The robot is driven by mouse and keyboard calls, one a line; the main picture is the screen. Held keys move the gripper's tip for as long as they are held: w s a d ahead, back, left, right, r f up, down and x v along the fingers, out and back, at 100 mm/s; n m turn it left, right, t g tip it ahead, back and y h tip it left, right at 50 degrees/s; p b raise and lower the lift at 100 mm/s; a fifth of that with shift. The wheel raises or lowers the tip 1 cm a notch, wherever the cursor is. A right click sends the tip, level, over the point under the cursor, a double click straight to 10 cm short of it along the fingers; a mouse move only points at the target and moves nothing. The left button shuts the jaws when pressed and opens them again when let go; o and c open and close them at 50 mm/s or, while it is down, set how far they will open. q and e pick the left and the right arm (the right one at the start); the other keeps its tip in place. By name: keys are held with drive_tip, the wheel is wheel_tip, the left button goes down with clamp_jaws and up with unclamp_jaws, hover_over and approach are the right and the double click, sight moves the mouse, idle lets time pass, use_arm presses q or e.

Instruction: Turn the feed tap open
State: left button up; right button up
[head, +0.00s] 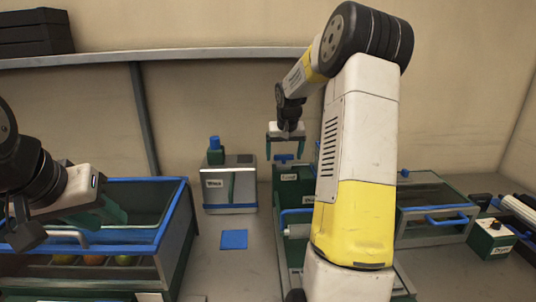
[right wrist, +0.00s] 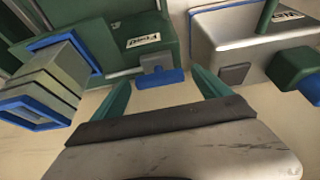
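The feed tap has a blue handle (head: 283,157), at the top of a green box with a "Feed" label (head: 289,177). In the right wrist view the blue handle (right wrist: 161,77) sits on a grey block beside the upside-down label. My right gripper (head: 286,156) is above the handle and points down. Its green fingers are apart, with nothing between them that I can see held. In the wrist view the handle shows in the gap between the fingertips; I cannot tell how close it is. My left gripper (head: 108,212) is over the blue-rimmed bin at left; its fingers are partly hidden.
A white and grey labelled box (head: 230,188) with a blue-capped green knob stands left of the feed box. A blue square (head: 234,239) lies on the table. The blue-rimmed bin (head: 184,200) has fruit below. A blue-handled drawer (head: 432,228) is at right. My right arm hides the centre.

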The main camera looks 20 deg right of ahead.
drive_tip(key=v, duration=0.7)
drive_tip(key=shift+r, duration=0.4)
drive_tip(key=shift+s+a, duration=0.1)
drive_tip(key=shift+s, duration=0.1)
drive_tip(key=s+a+r+n+t+y, duration=0.1)
drive_tip(key=s+a+r, duration=0.2)
drive_tip(key=s+a, duration=0.3)
drive_tip(key=s+a+r+n, duration=0.1)
drive_tip(key=s+a+r, duration=0.25)
drive_tip(key=s, duration=0.45)
drive_tip(key=s+a+f+y, duration=0.1)
drive_tip(key=s+a+f, duration=0.1)
drive_tip(key=s, duration=0.6)
drive_tip(key=s+a+f+n+y, duration=0.1)
drive_tip(key=s+a+f, duration=0.1)
drive_tip(key=s+a, duration=0.3)
drive_tip(key=s, duration=0.4)
drive_tip(key=shift+a+f+t, duration=0.2)
drive_tip(key=shift+a+t, duration=0.1)
drive_tip(key=shift+t, duration=0.1)
